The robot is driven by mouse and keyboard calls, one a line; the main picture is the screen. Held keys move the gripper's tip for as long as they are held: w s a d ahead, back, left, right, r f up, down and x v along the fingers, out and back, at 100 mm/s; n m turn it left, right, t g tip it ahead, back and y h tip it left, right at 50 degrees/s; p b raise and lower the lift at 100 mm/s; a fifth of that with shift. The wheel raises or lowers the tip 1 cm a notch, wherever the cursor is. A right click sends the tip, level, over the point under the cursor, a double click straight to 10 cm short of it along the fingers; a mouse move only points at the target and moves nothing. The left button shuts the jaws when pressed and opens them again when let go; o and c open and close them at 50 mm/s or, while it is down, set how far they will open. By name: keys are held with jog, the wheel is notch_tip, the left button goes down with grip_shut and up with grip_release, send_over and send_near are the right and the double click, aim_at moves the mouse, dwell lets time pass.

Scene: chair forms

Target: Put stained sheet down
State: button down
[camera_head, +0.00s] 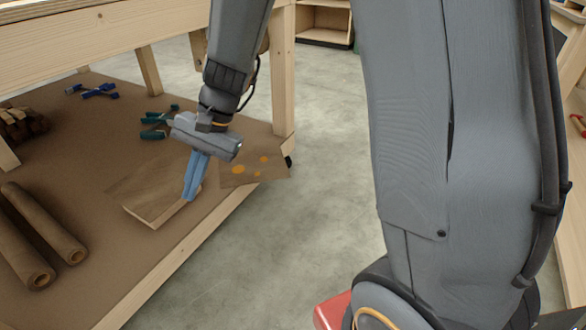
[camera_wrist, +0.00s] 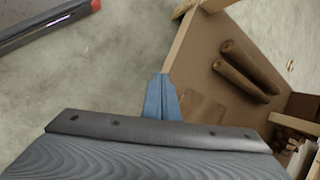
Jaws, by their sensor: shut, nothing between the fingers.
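The stained sheet (camera_head: 247,179), brown with orange spots, lies flat at the right corner of the low brown shelf (camera_head: 90,150), by the table leg. Its right part appears to reach past the shelf's front edge. My gripper (camera_head: 189,194) is just left of the sheet, with its blue fingers together and nothing between them. The fingers point down over the right end of a plain wooden board or sheet; I cannot tell whether they touch it. In the wrist view the fingers (camera_wrist: 161,84) also show closed and empty. I cannot make out the stained sheet there.
The plain board (camera_head: 150,195) lies on the shelf. Two brown rolls (camera_head: 45,235) lie at the left. Teal-handled tools (camera_head: 155,130) and blue tools (camera_head: 98,91) lie behind. The tabletop (camera_head: 100,35) and leg (camera_head: 283,80) stand close to my arm. Open floor (camera_head: 320,130) lies right.

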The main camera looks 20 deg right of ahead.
jog(key=w+d+f+m+t+y+p, duration=0.1)
jog(key=w+d+f+m, duration=0.15)
jog(key=w+d, duration=0.25)
jog(key=w+d+f+m+t+y+p, duration=0.1)
jog(key=w+d+f+m, duration=0.1)
jog(key=w+d+m, duration=0.25)
jog(key=w+d+f+m+t+h+p, duration=0.15)
jog(key=d+f+m, duration=0.4)
jog(key=d, duration=0.55)
jog(key=w+d+f+m+t+p, duration=0.1)
jog(key=d+f+m+t+p, duration=0.15)
jog(key=d+f+m, duration=0.6)
jog(key=w+d+f+m+t+h+p, duration=0.1)
jog(key=w+d+f+t, duration=0.15)
jog(key=d, duration=1.05)
jog(key=a+r+b+x, duration=0.1)
jog(key=b+x, duration=0.2)
jog(key=x, duration=0.9)
jog(key=shift+w+a+b, duration=0.3)
jog(key=shift+w+b, duration=0.05)
jog(key=shift+w, duration=0.1)
jog(key=shift+w+f+g, duration=0.1)
jog(key=shift+g, duration=0.15)
